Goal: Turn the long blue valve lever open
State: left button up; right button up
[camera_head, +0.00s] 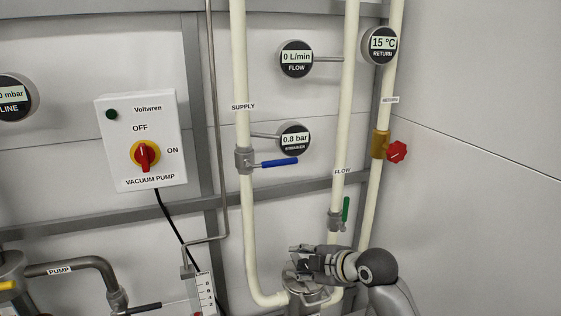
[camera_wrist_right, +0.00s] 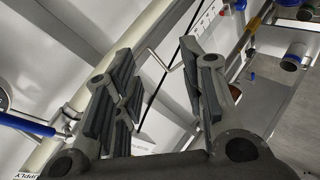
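The long blue lever (camera_head: 279,162) sticks out to the right, nearly level, from the grey valve (camera_head: 244,160) on the cream SUPPLY pipe (camera_head: 239,60). My right gripper (camera_head: 298,262) is below and slightly right of the lever in the head view, apart from it. In the right wrist view the blue lever (camera_wrist_right: 27,125) shows at the left edge, outside the fingers. The fingers of my right gripper (camera_wrist_right: 162,65) are spread, with nothing between them. My left gripper is not in view.
A short green lever (camera_head: 346,209) sits on the FLOW pipe just above my right gripper. A red knob (camera_head: 397,151) is on the RETURN pipe. The STRAINER gauge (camera_head: 293,139) reads 0.8 bar close above the blue lever. The FLOW gauge (camera_head: 296,58) reads 0 L/min.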

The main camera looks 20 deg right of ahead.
jog(key=w+d+r+n+t+y, duration=0.1)
jog(key=w+d+r+n+t, duration=0.15)
jog(key=w+r, duration=0.55)
jog(key=n+t+y, duration=0.1)
jog(key=n+t, duration=0.1)
jog(key=n, duration=0.1)
send_near(283, 163)
jog(key=w, duration=0.1)
jog(key=p+x, duration=0.4)
jog(key=x, duration=0.4)
jog(key=shift+a+p, duration=0.3)
jog(key=shift+x, duration=0.9)
jog(key=shift+f, duration=0.1)
jog(key=shift+n, duration=0.25)
grip_shut()
